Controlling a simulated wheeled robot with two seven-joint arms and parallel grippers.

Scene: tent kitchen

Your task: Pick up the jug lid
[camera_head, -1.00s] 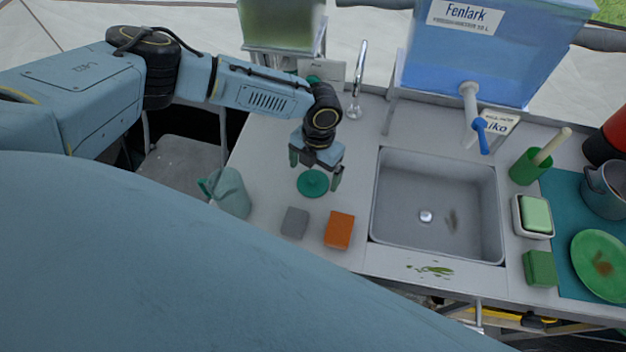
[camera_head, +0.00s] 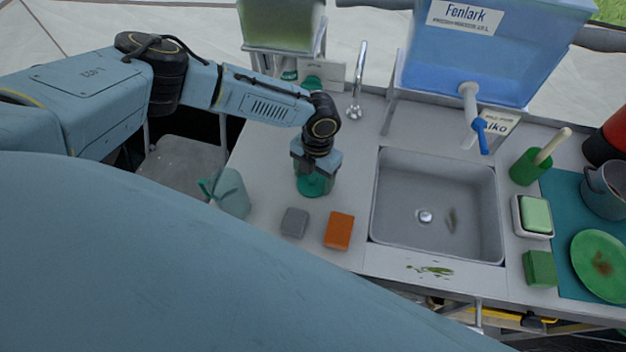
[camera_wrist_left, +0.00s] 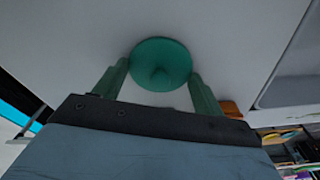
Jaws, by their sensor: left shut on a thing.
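The jug lid (camera_head: 314,188) is a round green disc on the grey counter left of the sink. In the head view the gripper hides the lid's far part. I cannot tell whether the lid still touches the counter. A grey-green jug (camera_head: 232,194) stands upright to the left. My right gripper is not in view.
A grey sponge (camera_head: 295,222) and an orange sponge (camera_head: 339,231) lie in front of the lid. A blue water tank (camera_head: 490,60) stands behind the sink. Counter between jug and lid is clear.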

